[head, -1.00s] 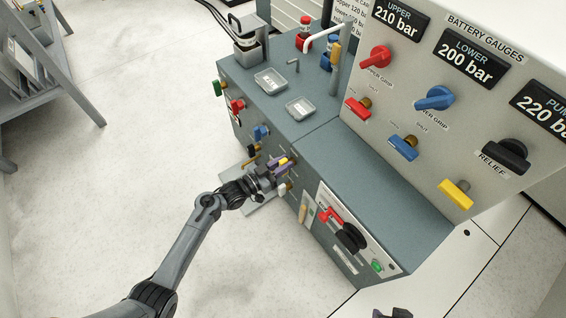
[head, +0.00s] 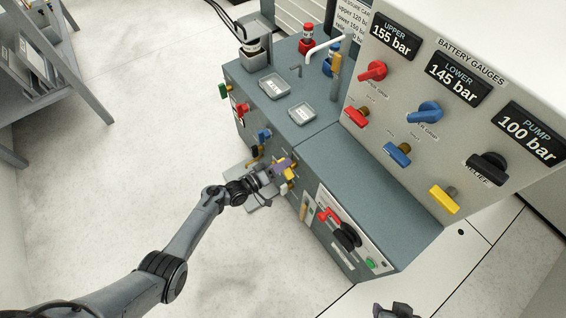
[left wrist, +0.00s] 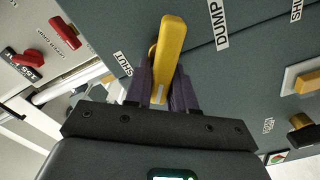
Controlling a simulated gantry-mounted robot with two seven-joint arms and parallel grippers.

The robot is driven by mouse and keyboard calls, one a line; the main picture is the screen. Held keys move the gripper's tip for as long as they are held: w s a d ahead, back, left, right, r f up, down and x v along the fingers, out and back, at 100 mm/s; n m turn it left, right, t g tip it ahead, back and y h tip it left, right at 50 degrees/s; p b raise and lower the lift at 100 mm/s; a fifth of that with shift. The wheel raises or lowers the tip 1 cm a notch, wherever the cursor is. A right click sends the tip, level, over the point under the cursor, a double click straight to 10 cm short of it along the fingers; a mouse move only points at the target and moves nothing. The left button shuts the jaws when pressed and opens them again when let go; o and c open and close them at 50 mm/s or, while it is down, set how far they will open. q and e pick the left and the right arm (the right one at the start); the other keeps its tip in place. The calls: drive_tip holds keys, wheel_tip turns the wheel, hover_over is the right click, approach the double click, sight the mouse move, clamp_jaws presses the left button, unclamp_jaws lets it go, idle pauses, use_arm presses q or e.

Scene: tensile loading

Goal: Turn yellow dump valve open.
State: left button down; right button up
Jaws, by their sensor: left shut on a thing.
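The yellow dump valve handle (head: 290,171) is on the front of the grey-green bench, below its top edge. The valve body is mostly hidden. My right gripper (head: 392,311) shows only as dark tips at the bottom edge.
Red and blue handles (head: 265,135) sit along the bench front, left of the dump valve. The upright panel has another yellow handle (head: 444,199) and gauges reading 155, 145 and 100 bar. Open floor (head: 130,150) lies left of the bench.

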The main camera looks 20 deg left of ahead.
use_arm(q)
drive_tip(key=n, duration=0.4)
drive_tip(key=shift+w+a+f, duration=0.15)
drive_tip(key=shift+f, duration=0.1)
drive_tip(key=shift+f+n, duration=0.25)
drive_tip(key=shift+n, duration=1.25)
drive_tip(key=c, duration=1)
unclamp_jaws()
drive_tip(key=shift+c, duration=0.2)
drive_tip(key=shift+a+p, duration=0.1)
drive_tip(key=shift+p, duration=0.2)
